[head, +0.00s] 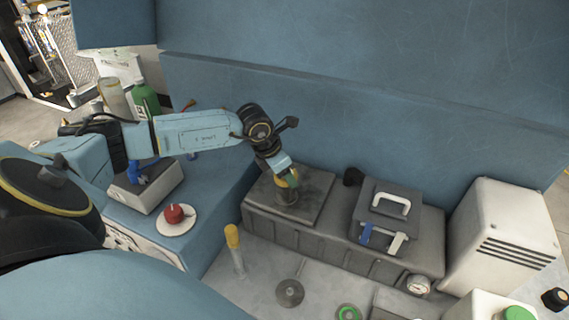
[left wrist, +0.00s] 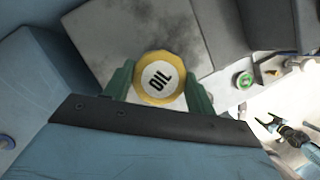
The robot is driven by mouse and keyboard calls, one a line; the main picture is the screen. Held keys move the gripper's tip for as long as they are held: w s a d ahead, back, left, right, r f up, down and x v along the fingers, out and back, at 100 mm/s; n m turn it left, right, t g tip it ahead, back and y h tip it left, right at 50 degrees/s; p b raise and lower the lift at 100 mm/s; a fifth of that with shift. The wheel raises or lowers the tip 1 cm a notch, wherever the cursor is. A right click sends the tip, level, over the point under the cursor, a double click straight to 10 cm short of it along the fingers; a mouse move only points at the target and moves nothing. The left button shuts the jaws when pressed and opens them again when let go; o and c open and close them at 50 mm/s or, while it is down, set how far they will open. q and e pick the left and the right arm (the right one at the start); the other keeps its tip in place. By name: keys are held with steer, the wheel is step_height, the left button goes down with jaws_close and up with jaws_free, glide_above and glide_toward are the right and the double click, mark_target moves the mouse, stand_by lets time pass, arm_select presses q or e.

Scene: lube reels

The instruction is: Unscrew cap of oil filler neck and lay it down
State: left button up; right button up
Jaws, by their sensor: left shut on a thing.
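The yellow oil cap (left wrist: 160,79) has a white top marked "OIL" and sits between the green fingers of my left gripper (left wrist: 160,92) in the left wrist view. My left gripper (head: 287,180) is shut on the cap in the head view, just above the oil filler neck (head: 287,196). The neck stands on the dark plate of the grey tank (head: 312,228). I cannot tell whether the cap still touches the neck.
A grey box with a white handle (head: 391,203) stands on the tank, to the right. A white vented box (head: 500,238) is further right. A red knob (head: 174,213) and a yellow-topped dipstick (head: 233,238) are to the left. A blue wall rises behind.

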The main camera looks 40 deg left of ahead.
arm_select(q)
steer(key=shift+d+n+y+p, duration=0.15)
steer(key=shift+n+y+p, duration=0.3)
steer(key=shift+n, duration=0.75)
steer(key=n+y, duration=0.1)
steer(key=n, duration=0.1)
steer(key=shift+f+n, duration=0.1)
steer(key=shift+n, duration=0.3)
steer(key=shift+s, duration=0.1)
steer(key=shift+d+n+y, duration=0.1)
steer(key=shift+n+y, duration=0.15)
steer(key=shift+n, duration=0.25)
steer(key=n+y, duration=0.1)
steer(key=n, duration=0.3)
steer(key=shift+f+g, duration=0.1)
steer(key=shift+g, duration=0.2)
steer(key=shift+y, duration=0.3)
steer(key=shift+d+n+g+y, duration=0.1)
steer(key=shift+n+g+y, duration=0.2)
steer(key=shift+n, duration=0.9)
steer(key=n, duration=0.2)
steer(key=shift+f+n+g+y, duration=0.1)
steer(key=shift+n+g+y, duration=0.3)
